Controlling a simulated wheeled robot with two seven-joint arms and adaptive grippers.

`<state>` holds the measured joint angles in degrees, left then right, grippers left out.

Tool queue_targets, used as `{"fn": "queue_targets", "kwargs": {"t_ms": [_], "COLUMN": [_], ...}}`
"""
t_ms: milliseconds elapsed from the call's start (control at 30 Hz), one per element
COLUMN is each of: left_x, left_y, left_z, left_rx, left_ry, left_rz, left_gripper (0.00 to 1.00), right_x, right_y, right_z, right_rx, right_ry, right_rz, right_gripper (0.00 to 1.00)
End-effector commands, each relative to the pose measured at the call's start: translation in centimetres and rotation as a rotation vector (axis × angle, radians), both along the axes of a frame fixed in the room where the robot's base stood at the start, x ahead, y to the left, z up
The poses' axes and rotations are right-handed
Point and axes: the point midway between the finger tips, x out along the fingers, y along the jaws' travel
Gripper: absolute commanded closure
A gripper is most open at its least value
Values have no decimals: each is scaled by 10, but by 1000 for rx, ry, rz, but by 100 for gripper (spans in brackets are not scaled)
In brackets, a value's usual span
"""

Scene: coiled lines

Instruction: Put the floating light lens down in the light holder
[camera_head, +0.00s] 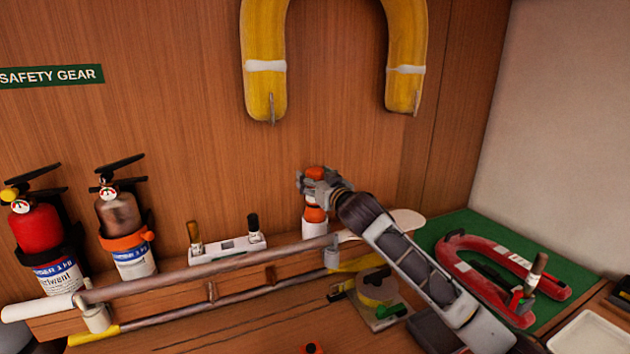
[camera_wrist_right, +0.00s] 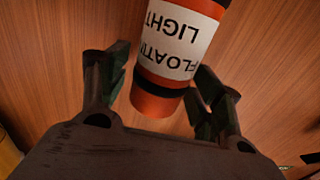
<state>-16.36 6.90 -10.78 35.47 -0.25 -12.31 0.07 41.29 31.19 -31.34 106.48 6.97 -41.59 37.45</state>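In the head view my right gripper (camera_head: 318,189) is around the upper part of the light. A small gap shows beside the left-hand finger, so the gripper looks open. The holder's inside is hidden. My left gripper is not in view.
A long pole (camera_head: 200,270) runs along the shelf in front of the light. A white rack (camera_head: 228,248) and two extinguishers (camera_head: 38,230) stand left. A yellow horseshoe buoy (camera_head: 265,90) hangs above. A red horseshoe float (camera_head: 475,272) lies on a green mat (camera_head: 470,225) at right.

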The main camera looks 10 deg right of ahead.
Motion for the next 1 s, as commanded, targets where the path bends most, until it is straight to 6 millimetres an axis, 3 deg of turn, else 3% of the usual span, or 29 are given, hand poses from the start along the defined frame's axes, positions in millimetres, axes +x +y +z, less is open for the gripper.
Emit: {"fn": "queue_targets", "kwargs": {"t_ms": [200,533,1000], "left_x": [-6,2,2], "left_y": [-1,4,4], "left_z": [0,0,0], "left_rx": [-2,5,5], "left_ry": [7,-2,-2], "left_rz": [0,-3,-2], "left_gripper": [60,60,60], "right_x": [0,-5,-45], "right_y": [0,-1,-12], "right_z": [-1,-3,-3], "right_rx": [0,0,-1], "right_ry": [2,4,4], "right_rz": [0,0,0], "right_gripper": [31,31,31]}}
